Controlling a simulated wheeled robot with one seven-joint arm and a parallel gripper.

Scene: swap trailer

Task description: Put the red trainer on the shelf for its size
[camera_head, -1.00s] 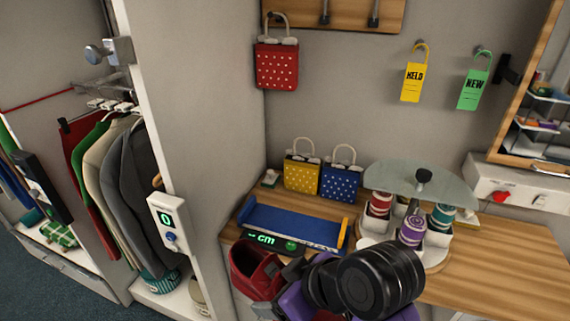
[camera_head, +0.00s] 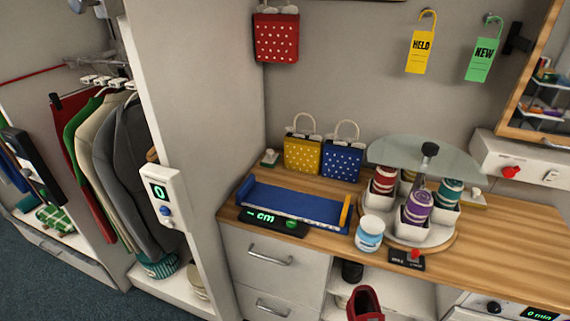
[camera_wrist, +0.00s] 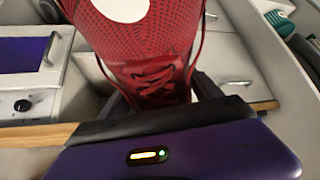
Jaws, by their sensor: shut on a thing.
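The red trainer (camera_head: 365,303) shows only in part at the bottom edge of the head view, in front of the cupboard. In the wrist view the trainer (camera_wrist: 140,45) fills the upper middle, its laces towards me. My gripper (camera_wrist: 165,105) is shut on it and holds it off the counter. The gripper itself is out of the head view. A blue foot gauge (camera_head: 298,204) lies empty on the counter, its display (camera_head: 272,220) reading "- cm". No size-marked shelf can be made out.
On the wooden counter (camera_head: 480,245) stand a carousel of coloured pots (camera_head: 410,235), a white-lidded jar (camera_head: 370,234) and yellow (camera_head: 302,157) and blue (camera_head: 341,160) dotted bags. Below are drawers (camera_head: 265,255) and an open white shelf. A clothes rail cupboard is left.

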